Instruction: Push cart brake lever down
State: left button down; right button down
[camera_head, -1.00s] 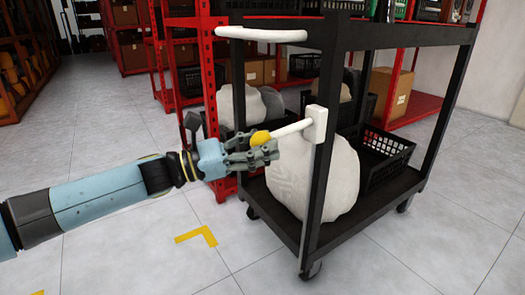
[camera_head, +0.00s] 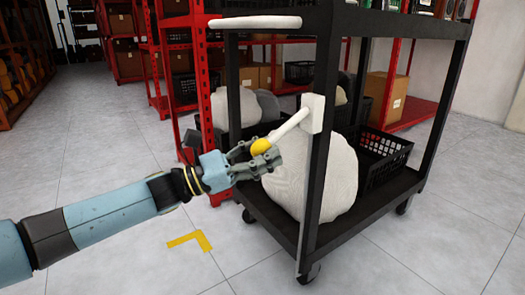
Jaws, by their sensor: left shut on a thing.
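The brake lever (camera_head: 289,128) is a white rod on a white block (camera_head: 313,113) fixed to the near post of the black cart (camera_head: 317,188). A yellow knob (camera_head: 261,146) is at its lower left end. The lever slopes down to the left from the block. My left gripper (camera_head: 258,158) reaches in from the left and is shut on the yellow knob, with its fingers around it and partly hiding it. My right gripper is not in the view.
The cart carries a pale round sack (camera_head: 330,180) and a black crate (camera_head: 385,158) on its lower shelf. A white handle (camera_head: 255,22) juts left from its top. Red shelving (camera_head: 201,80) stands behind. The grey floor in front is clear, with a yellow corner mark (camera_head: 190,239).

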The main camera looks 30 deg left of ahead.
pick_arm(q)
jog(key=shift+a+f, duration=0.1)
jog(key=shift+f, duration=0.15)
jog(key=c, duration=0.9)
grip_release()
jog(key=shift+c, duration=0.2)
jog(key=shift+o, duration=1)
jog(key=shift+r, duration=0.1)
jog(key=v, duration=1.2)
